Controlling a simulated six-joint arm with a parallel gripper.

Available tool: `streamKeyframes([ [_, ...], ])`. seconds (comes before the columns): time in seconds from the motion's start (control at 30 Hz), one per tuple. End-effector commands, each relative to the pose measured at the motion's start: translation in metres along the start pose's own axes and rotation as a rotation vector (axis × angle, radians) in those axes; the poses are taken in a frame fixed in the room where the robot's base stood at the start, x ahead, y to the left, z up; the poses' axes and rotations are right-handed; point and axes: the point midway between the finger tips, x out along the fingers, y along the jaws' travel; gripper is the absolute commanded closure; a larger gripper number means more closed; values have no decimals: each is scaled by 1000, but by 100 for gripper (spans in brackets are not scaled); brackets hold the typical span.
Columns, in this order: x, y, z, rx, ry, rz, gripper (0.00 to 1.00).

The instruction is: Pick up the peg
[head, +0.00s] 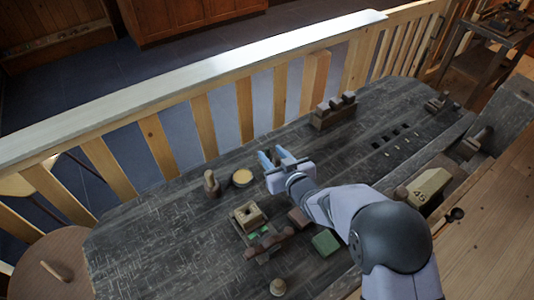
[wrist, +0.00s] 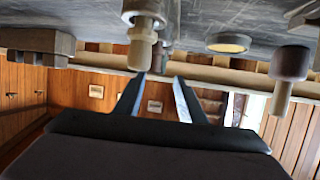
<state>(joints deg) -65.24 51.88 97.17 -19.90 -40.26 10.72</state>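Which piece is the peg I cannot tell for certain. In the wrist view, which looks upside down, a pale turned wooden piece (wrist: 141,45) stands ahead of my fingers; I cannot make it out in the head view. A darker turned piece with a rounded head (head: 211,182) stands upright near the bench's far edge, and also shows in the wrist view (wrist: 288,68). A wooden dowel-like piece (head: 57,271) is on the round table at lower left. My gripper (head: 274,157) is open, its two fingers apart with nothing between them, right of the yellow-topped disc (head: 242,177).
A holder with a green patch (head: 249,217), a green block (head: 325,242) and a small knob (head: 278,287) lie on the dark bench (head: 150,225). A block with cylinders (head: 334,111) stands at the back. A pale railing (head: 200,90) runs behind the bench.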

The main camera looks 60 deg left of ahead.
Motion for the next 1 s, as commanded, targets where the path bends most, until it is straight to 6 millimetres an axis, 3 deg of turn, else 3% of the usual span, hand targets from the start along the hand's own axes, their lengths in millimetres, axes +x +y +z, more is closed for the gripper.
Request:
streamKeyframes([
  [0.5, 44, 0, 3, 0, -1, 0, 64],
  [0.87, 49, 0, 4, 0, -1, 0, 64],
  [0.9, 48, 0, 4, 0, -1, 0, 66],
  [1.0, 48, 0, 4, 0, -1, 0, 90],
])
